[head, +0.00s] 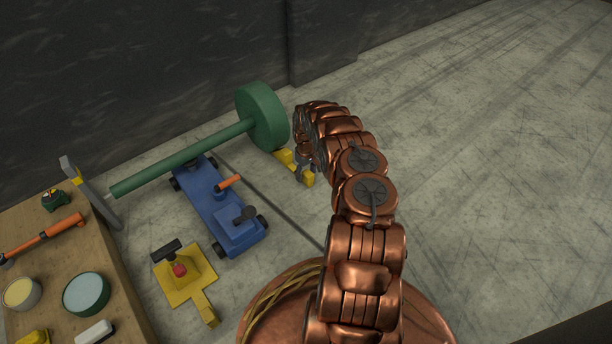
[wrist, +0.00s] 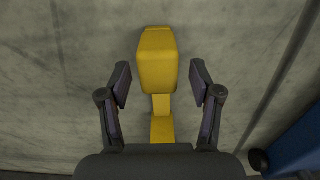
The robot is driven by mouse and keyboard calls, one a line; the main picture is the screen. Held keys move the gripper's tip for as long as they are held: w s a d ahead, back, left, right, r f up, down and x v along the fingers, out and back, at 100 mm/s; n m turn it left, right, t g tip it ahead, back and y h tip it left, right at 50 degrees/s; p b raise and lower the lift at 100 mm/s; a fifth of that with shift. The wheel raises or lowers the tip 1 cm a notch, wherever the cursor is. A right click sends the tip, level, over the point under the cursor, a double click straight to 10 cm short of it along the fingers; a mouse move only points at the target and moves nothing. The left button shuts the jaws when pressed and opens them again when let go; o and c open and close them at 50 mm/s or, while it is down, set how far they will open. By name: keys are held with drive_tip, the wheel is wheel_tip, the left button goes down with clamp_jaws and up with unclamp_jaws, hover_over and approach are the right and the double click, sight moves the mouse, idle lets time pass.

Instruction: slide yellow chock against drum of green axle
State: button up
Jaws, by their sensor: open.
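The green axle (head: 185,158) runs from lower left up to a large green drum (head: 262,112) at its right end. The yellow chock (head: 308,178) is on the floor just below and right of the drum, partly hidden by my gripper (head: 304,164). I cannot tell whether it touches the drum. In the wrist view the chock (wrist: 158,62) shows a large block, a narrow neck and a wider piece nearer me. My gripper (wrist: 160,78) is open, with one finger on each side of the chock and a visible gap at both.
A blue wheeled jack (head: 215,205) stands under the axle. A yellow plate with a red knob (head: 180,270) lies in front of it. A wooden bench (head: 60,260) with tins and tools fills the lower left. A dark wall runs behind; the floor to the right is clear.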

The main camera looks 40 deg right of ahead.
wheel_tip(320, 180, up, 10)
drive_tip(key=shift+d+r, duration=0.1)
idle(0.4)
idle(0.5)
